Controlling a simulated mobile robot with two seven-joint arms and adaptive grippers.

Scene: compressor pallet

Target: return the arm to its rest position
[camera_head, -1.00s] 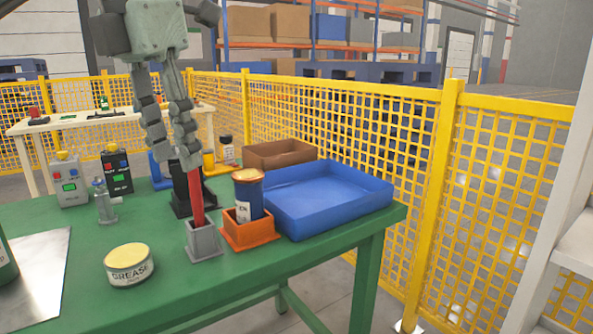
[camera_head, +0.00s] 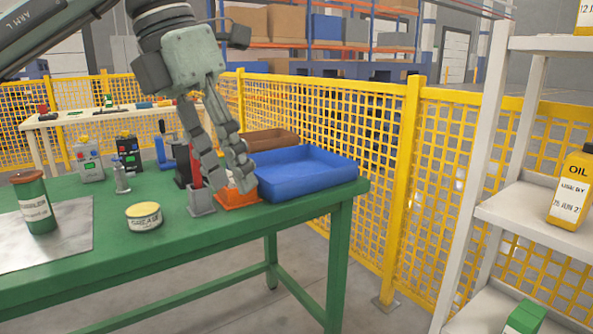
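My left arm (camera_head: 60,35) comes in from the upper left. Its gripper (camera_head: 230,182) points down over the right part of the green table, in front of the orange holder (camera_head: 238,199). The two fingers stand apart with a gap between them, and I see nothing gripped. They hide whatever stands in the orange holder. A red tool (camera_head: 195,174) stands upright in the grey holder (camera_head: 201,203), just left of the fingers. My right gripper is not in view.
A yellow mesh fence (camera_head: 340,130) runs behind. A white shelf (camera_head: 530,215) with an oil bottle (camera_head: 572,188) stands right.

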